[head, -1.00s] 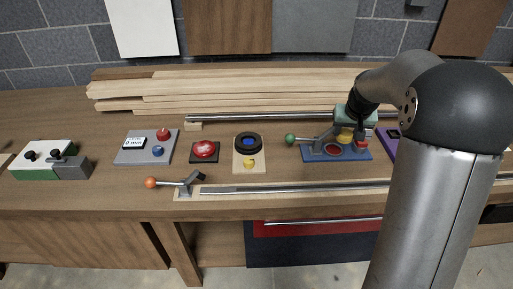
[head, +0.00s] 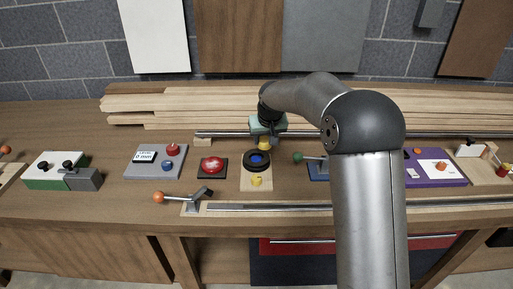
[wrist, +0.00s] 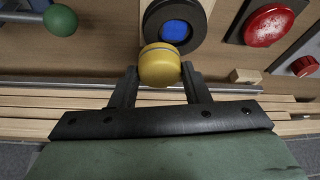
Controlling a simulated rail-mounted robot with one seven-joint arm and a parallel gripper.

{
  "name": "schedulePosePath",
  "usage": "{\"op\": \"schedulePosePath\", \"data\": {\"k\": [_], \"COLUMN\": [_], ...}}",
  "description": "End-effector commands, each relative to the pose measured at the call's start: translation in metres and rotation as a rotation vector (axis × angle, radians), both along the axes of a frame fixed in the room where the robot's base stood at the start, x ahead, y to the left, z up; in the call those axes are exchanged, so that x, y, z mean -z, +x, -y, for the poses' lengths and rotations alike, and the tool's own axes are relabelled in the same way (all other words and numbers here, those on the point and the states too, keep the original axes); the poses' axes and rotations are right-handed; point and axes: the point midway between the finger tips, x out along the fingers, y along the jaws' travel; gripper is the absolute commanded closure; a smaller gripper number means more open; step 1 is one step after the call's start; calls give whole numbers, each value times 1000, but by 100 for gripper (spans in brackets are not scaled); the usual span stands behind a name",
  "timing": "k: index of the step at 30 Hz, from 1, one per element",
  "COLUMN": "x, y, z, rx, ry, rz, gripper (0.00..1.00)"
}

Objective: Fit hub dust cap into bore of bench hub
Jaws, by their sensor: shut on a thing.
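My gripper (head: 265,137) is shut on the yellow dust cap (wrist: 160,65), a short round piece with a pale band, between its two black fingers in the wrist view. The cap also shows in the head view (head: 265,145), just behind the hub. The bench hub (head: 250,165) is a black ring with a blue centre in its bore, on a pale wooden board. In the wrist view the hub (wrist: 152,22) lies just beyond the cap, which overlaps its near edge in the picture. Whether they touch cannot be told.
Another small yellow piece (head: 257,181) sits on the board in front of the hub. A red button (head: 211,165) stands to the left. A green-knobbed lever (head: 298,157) is to the right. A metal rail (head: 350,134) and stacked planks (head: 180,104) run behind.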

Motion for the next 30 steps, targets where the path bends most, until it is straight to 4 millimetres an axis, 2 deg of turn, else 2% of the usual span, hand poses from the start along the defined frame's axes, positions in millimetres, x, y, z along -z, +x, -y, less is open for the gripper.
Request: {"op": "schedulePosePath", "data": {"k": [4,13,17,18,25,26,27,30], "x": [20,39,60,65,72,73,72,72], "y": [7,13,12,12,11,11,11,12], "z": [-16,-31,-29,-29,-28,-28,-28,-28], "rx": [-1,0,0,0,0,0,0,0], "ry": [0,0,-1,-1,-2,-2,-2,-2], "rz": [0,1,-2,-1,-5,-6,-5,-4], "gripper": [81,81,81,84,84,49,38,36]}}
